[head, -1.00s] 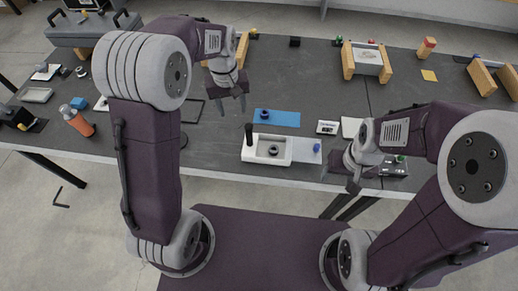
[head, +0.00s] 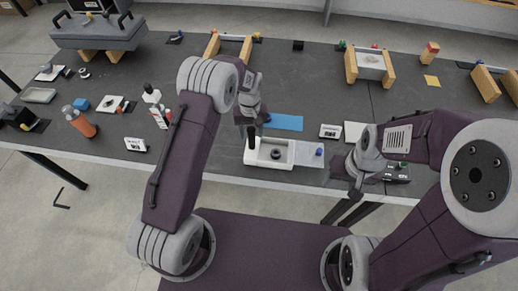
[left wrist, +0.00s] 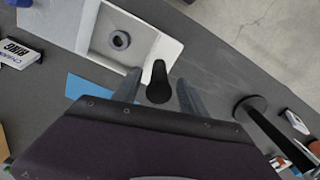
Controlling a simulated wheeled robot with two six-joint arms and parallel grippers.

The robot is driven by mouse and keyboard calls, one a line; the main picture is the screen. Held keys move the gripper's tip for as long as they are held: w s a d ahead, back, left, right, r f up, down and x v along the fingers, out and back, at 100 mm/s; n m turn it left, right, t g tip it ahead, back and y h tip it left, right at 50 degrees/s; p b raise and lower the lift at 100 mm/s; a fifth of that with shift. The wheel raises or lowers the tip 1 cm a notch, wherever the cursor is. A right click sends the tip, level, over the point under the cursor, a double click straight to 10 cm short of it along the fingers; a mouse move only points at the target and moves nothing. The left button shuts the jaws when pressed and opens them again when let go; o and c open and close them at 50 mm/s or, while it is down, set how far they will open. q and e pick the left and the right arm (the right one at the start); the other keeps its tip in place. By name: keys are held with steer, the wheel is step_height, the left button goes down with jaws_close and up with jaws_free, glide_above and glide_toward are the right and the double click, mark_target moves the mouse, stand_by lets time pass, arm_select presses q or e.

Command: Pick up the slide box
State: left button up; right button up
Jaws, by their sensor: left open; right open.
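The slide box appears to be the white open tray (head: 284,163) with an upright black handle at its left end, near the table's front edge. A small dark ring (head: 276,154) lies inside it. My left gripper (head: 251,131) is open, just above the handle. In the left wrist view, the black handle (left wrist: 158,82) shows between the open fingertips (left wrist: 160,90), with a gap on both sides. The white tray (left wrist: 164,50) is beyond them. My right gripper (head: 354,185) is open and empty at the front edge, to the right of the tray.
A pale plate with a blue knob (head: 320,152) adjoins the tray's right side. A blue mat (head: 285,122) lies behind it, with a labelled block (head: 330,131) to the right. An orange bottle (head: 82,124) stands far left. A black rod (left wrist: 262,125) stands in the left wrist view.

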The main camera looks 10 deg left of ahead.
arm_select(q)
steer(key=shift+w+f, duration=0.15)
steer(key=shift+f, duration=0.95)
jaws_close()
steer(key=shift+r, duration=0.1)
stand_by(0.4)
